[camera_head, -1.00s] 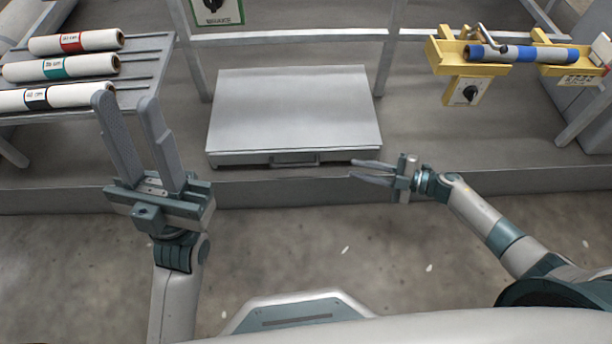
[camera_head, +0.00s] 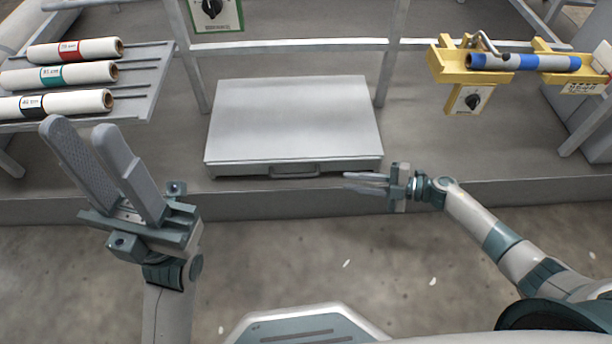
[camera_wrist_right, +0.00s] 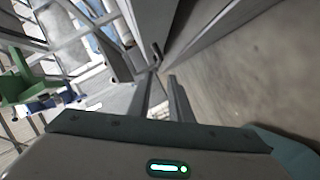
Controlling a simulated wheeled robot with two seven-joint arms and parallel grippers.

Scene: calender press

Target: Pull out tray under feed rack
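The grey flat tray unit (camera_head: 292,115) sits on the low platform in the middle of the head view. It has a handle (camera_head: 294,171) on its front face, and its front looks flush. My right gripper (camera_head: 346,181) is right of the handle, its fingers pointing left toward it, with a small gap between fingertips and handle. In the right wrist view its two fingers (camera_wrist_right: 165,78) stand slightly apart with nothing visible between them. My left gripper (camera_head: 82,130) is open and empty, raised in front of the left rack.
A sloped rack (camera_head: 140,85) with several white rolls (camera_head: 60,75) stands at the left. A yellow bracket (camera_head: 450,65) holding a blue-and-grey roller (camera_head: 525,62) is at the right. Frame posts flank the tray. The platform edge (camera_head: 270,205) runs below it; the floor in front is clear.

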